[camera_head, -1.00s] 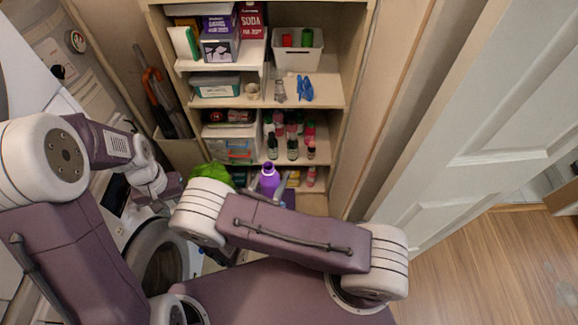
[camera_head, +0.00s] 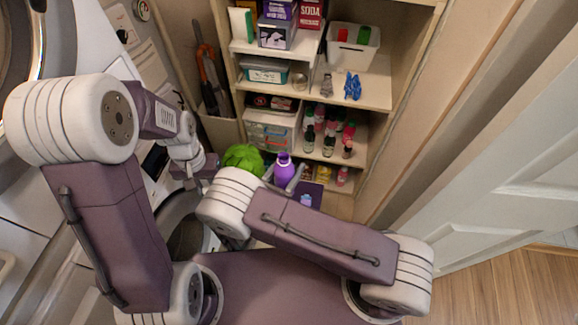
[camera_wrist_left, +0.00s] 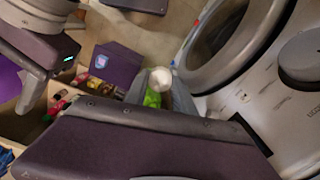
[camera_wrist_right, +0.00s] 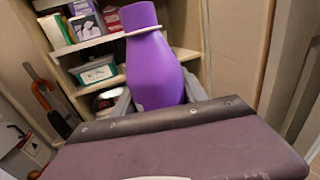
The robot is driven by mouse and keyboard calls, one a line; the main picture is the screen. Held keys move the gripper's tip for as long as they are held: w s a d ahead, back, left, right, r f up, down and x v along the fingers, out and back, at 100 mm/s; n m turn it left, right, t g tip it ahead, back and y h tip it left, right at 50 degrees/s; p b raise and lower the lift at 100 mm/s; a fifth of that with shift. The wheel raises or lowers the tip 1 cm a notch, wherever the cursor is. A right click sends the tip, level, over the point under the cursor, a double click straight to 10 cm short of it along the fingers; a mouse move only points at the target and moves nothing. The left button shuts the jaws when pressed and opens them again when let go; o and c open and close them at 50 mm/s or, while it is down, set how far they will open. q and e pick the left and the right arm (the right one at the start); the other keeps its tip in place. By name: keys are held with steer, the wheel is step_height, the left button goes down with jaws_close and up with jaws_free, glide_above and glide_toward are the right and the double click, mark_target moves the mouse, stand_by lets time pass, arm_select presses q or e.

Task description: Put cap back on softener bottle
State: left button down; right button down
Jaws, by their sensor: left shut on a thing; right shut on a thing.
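The purple softener bottle (camera_head: 284,172) stands out in front of the lower shelves in the head view. It fills the middle of the right wrist view (camera_wrist_right: 156,70), with a thin white ring below its purple top. My right gripper (camera_head: 289,183) is shut on the bottle; its grey fingers lie on both sides of it. My left gripper (camera_head: 206,168) is to the left of the bottle, apart from it. In the left wrist view it is shut on a small pale round thing (camera_wrist_left: 160,77), which looks like the cap.
A bright green object (camera_head: 243,158) is between the left gripper and the bottle in the head view. Shelves (camera_head: 385,98) with boxes and small bottles stand behind. A washing machine (camera_wrist_left: 228,35) is at the left. A white door (camera_head: 500,150) is at the right.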

arm_select(q)
steer(key=w+d+r+m, duration=0.2)
steer(key=d+r+m, duration=0.7)
steer(key=d+r, duration=0.9)
steer(key=d, duration=0.3)
steer(key=shift+d, duration=0.2)
steer(key=shift+f, duration=2)
steer(key=shift+f, duration=0.9)
steer(key=shift+f, duration=0.55)
